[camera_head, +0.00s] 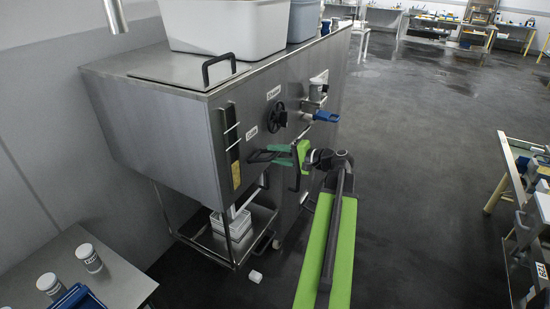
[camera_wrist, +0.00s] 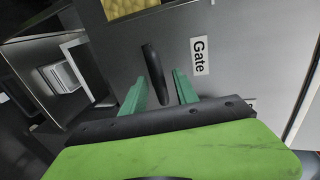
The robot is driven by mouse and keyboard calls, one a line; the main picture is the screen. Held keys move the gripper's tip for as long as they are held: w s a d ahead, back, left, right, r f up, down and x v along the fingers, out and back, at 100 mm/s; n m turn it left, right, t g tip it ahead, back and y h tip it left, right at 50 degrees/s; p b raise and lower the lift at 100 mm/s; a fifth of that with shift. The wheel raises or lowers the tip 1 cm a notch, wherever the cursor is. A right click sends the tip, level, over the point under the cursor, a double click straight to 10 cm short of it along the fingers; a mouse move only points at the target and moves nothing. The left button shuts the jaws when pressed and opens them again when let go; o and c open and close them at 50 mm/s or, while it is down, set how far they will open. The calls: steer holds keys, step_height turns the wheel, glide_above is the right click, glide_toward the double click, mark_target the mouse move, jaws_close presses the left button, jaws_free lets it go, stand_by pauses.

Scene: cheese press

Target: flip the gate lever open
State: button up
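The gate lever is a black handle (camera_wrist: 152,64) on the steel front of the press, beside a white "Gate" label (camera_wrist: 199,56). In the head view the dark lever (camera_head: 257,157) sits below its small label (camera_head: 251,133). My gripper (camera_wrist: 160,76) has its two green fingers spread apart. The lever's lower end lies between the fingertips in the wrist view, with gaps on both sides. In the head view my gripper (camera_head: 271,152) is at the lever; whether it touches is too small to tell.
A black handwheel (camera_head: 277,117) and a blue-handled valve (camera_head: 326,116) are above and right of my gripper. White trays (camera_head: 231,224) stand on a low shelf below the press. A white cup (camera_head: 256,276) lies on the floor. Open floor is to the right.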

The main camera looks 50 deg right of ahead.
steer(key=shift+w, duration=0.15)
jaws_close()
stand_by(1.3)
